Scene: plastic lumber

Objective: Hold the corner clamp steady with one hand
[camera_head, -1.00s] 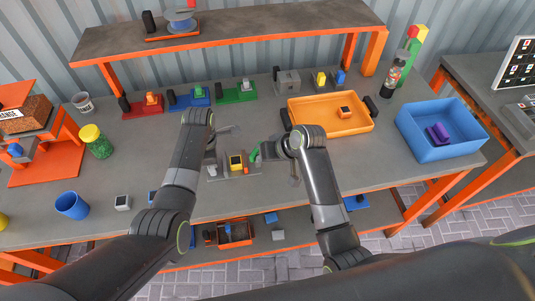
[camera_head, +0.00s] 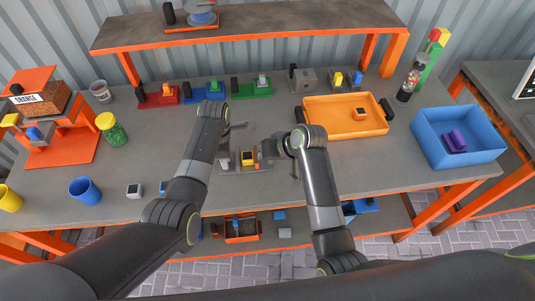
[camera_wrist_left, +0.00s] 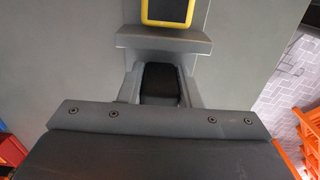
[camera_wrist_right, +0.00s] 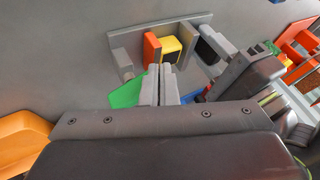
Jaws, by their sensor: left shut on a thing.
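The grey corner clamp (camera_head: 232,168) stands on the table between my arms. A yellow-framed dark block (camera_head: 248,158) sits in it beside an orange piece (camera_head: 258,152). My left gripper (camera_wrist_left: 160,82) is shut on a black part of the clamp, in front of a grey bar (camera_wrist_left: 165,42). In the head view the left arm partly hides the grip. My right gripper (camera_wrist_right: 160,85) has its fingers together, just beside the clamp. The clamp's orange piece (camera_wrist_right: 152,48) shows beyond them.
An orange tray (camera_head: 312,128) and a blue bin (camera_head: 480,161) with a purple object are to the right. Red, blue and green clamps line the back. A blue cup (camera_head: 85,191) and a green jar (camera_head: 115,134) stand left. The front edge is near.

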